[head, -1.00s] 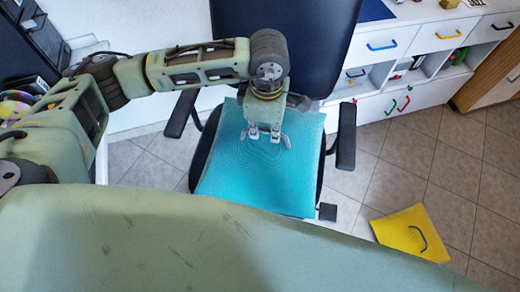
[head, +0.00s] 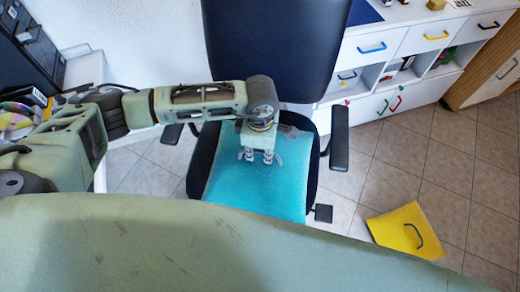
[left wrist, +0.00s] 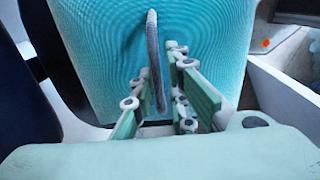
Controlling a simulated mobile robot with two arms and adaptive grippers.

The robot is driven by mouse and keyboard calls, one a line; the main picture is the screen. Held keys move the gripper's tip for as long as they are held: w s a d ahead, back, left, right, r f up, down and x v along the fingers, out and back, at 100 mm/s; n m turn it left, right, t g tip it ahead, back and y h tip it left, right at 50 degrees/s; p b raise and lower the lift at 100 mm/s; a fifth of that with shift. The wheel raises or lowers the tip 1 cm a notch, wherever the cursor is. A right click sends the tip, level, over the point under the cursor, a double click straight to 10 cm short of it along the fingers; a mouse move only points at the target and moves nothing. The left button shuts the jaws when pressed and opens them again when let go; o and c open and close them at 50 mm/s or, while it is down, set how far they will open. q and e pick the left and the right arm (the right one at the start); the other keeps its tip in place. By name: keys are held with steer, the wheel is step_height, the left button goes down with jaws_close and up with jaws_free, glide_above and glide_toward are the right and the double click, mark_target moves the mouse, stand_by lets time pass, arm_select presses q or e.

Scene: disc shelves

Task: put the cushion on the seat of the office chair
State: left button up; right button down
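The teal square cushion (head: 250,192) lies over the seat (head: 196,172) of the dark office chair (head: 275,50), with dark seat rim showing at both sides. It looks down on the seat, but I cannot see its underside. My left gripper (head: 258,157) is above its middle, at the grey strap handle. The cushion (left wrist: 210,40) fills much of that view. My right gripper is not in view.
Chair armrests (head: 338,138) stand on both sides of the seat. A yellow square piece (head: 400,228) with a dark handle lies on the tiled floor at right. A white drawer cabinet (head: 395,50) stands behind it. Dark shelving (head: 25,60) is at far left.

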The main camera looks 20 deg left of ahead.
arm_select(q)
steer(key=shift+o, duration=0.9)
steer(key=shift+r, duration=0.1)
steer(key=shift+r, duration=0.35)
step_height(320, 180, up, 11)
steer(key=b, duration=0.2)
